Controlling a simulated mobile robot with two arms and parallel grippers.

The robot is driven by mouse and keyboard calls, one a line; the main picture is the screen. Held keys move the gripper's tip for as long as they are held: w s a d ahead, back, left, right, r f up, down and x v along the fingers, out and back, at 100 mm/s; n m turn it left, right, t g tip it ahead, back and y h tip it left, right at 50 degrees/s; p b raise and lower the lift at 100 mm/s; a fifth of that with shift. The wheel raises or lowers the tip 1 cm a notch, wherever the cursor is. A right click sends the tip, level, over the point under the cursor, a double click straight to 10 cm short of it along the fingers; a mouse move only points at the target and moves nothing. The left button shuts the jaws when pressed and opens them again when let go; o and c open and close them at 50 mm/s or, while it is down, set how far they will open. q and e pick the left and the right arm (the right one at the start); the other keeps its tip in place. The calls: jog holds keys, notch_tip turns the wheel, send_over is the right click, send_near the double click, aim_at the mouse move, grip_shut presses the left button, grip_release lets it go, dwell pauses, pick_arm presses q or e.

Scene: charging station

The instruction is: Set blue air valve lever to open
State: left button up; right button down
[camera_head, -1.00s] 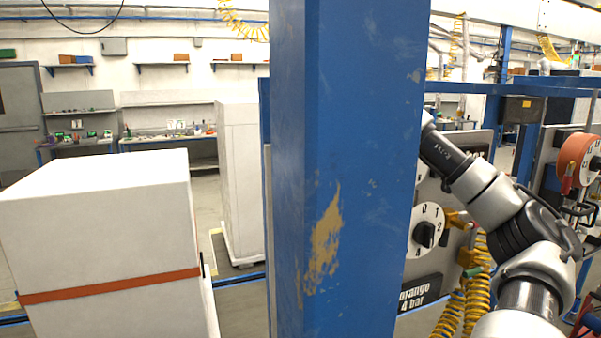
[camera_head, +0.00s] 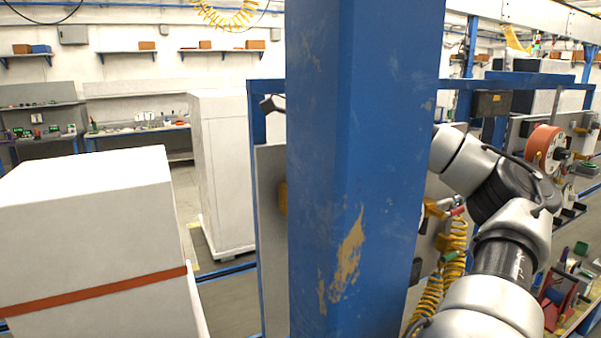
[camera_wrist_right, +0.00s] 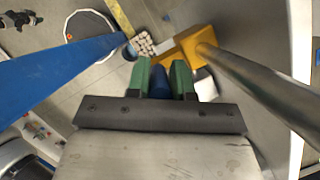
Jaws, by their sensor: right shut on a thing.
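In the right wrist view, my right gripper (camera_wrist_right: 160,76) has green fingertips closed on either side of the blue lever (camera_wrist_right: 159,86). Only a short part of the lever shows between the fingers. A yellow valve body (camera_wrist_right: 190,48) sits just beyond the fingertips, by a metal pipe (camera_wrist_right: 255,82). I cannot tell the lever's angle or whether the valve is open. In the head view, my right arm reaches in from the right and passes behind the blue column. My left gripper is not in view.
A broad blue column (camera_head: 345,170) blocks the middle of the head view. Coiled yellow hoses (camera_head: 440,270) hang beside my right arm. An orange reel (camera_head: 543,147) is at the right. A white box with an orange band (camera_head: 95,235) stands at the left.

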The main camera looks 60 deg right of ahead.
jog(key=c, duration=1)
grip_release()
jog(key=shift+s+a+r, duration=0.1)
jog(key=shift+a, duration=0.05)
